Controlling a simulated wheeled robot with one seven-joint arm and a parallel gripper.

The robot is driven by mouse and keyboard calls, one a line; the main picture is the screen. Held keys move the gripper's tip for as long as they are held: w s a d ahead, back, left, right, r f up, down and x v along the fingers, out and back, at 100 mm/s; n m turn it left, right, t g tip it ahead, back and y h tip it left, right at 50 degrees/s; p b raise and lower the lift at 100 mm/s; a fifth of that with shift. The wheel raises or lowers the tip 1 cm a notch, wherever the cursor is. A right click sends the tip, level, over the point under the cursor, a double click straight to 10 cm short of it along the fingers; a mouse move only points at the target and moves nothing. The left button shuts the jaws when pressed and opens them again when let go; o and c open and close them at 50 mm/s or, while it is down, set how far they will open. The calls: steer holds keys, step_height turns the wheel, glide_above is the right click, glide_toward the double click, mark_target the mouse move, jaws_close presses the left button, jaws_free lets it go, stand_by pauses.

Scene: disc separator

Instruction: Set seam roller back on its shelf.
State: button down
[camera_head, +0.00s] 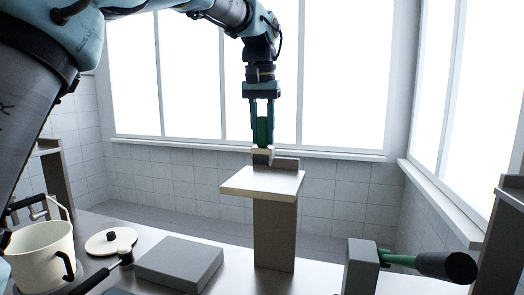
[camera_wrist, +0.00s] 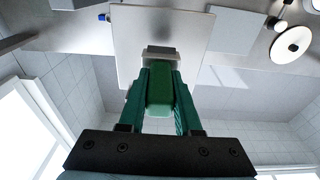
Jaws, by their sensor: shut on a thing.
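My gripper (camera_head: 263,138) is shut on the seam roller, whose green body (camera_wrist: 160,92) sits between the two green fingers in the wrist view. The roller's pale and grey lower end (camera_head: 262,155) points down in the head view. The shelf (camera_head: 262,184) is a pale, flat, square top on a brown post, with a low raised lip at its back. The roller is above the shelf's back part, close to the lip; I cannot tell whether it touches. The shelf top (camera_wrist: 135,35) also shows beyond the roller in the wrist view.
A grey block (camera_head: 180,262), a round pale lid (camera_head: 110,241) and a cream pot (camera_head: 40,252) stand left of the post. A grey tool with a green and black handle (camera_head: 420,263) is at right. Windows and tiled walls enclose the back.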

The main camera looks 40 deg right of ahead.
mark_target(263, 147)
steer(key=shift+f, duration=1.95)
steer(key=shift+f, duration=0.15)
steer(key=c, duration=0.6)
jaws_free()
